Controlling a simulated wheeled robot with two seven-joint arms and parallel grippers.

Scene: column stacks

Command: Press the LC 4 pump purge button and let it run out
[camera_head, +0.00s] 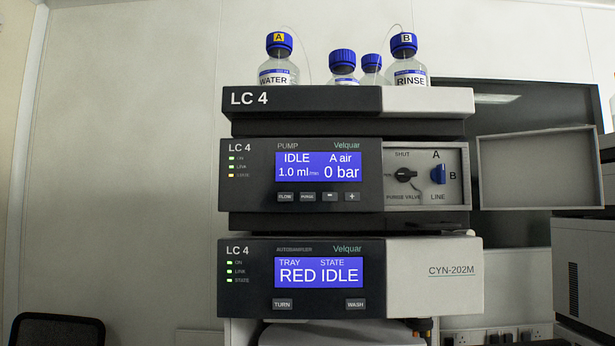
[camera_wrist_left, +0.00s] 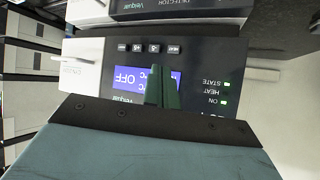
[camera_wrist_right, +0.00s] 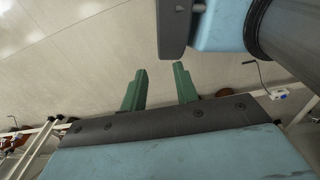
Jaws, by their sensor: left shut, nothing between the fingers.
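The LC 4 pump (camera_head: 300,187) is in the middle of the head view. Its blue display (camera_head: 318,166) reads IDLE, A air, 1.0 ml/min and 0 bar. The purge button (camera_head: 307,197) is below the display, right of the flow button (camera_head: 285,197). The dark purge valve knob (camera_head: 404,175) and blue line knob (camera_head: 437,174) are on the right panel. My left gripper (camera_wrist_left: 162,70) is shut and empty, in front of a module (camera_wrist_left: 205,85) whose upside-down display reads OFF. Neither gripper shows in the head view.
Bottles A, water (camera_head: 278,74), and B, rinse (camera_head: 409,74), stand on top with two more blue-capped bottles. The autosampler (camera_head: 300,300) below reads RED IDLE. A dark chair back (camera_head: 58,328) is at lower left. Space left of the stack looks clear.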

